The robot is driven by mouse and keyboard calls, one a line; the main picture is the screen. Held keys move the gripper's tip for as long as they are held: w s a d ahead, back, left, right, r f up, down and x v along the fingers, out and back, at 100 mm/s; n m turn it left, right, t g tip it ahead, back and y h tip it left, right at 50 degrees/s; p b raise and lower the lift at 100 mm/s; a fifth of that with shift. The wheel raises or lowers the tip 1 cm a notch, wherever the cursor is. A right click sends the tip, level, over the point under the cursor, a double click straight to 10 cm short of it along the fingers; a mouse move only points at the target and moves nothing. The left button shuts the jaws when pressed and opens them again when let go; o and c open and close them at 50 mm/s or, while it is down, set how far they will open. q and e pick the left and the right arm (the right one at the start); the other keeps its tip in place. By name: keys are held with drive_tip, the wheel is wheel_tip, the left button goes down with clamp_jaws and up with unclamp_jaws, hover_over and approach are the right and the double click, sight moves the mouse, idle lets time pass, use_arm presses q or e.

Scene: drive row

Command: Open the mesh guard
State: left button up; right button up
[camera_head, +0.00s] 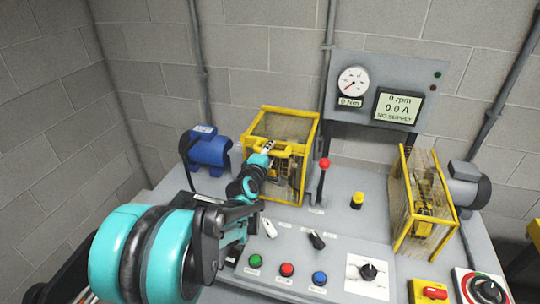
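A yellow-framed mesh guard (314,134) stands at the back of the grey bench, left of centre, closed around a mechanism. A yellow handle (288,148) is on its front upper side. My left gripper (264,153), teal and black, reaches in from the left, with its fingertips at the left end of this handle. I cannot tell whether the fingers are shut on it. The gripper hides the guard's lower left front. A second yellow-framed mesh guard (407,195) stands at the right. My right gripper is not in view.
A blue motor (208,149) is left of the guard, and a red-knobbed lever (323,165) stands to its right. Buttons and switches line the front panel, including a green button (256,261). A gauge and display panel (390,88) rises behind, reading "NO SUPPLY".

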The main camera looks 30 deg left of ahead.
use_arm(q)
drive_tip(key=shift+w, duration=0.1)
clamp_jaws()
drive_tip(key=shift+r, duration=0.1)
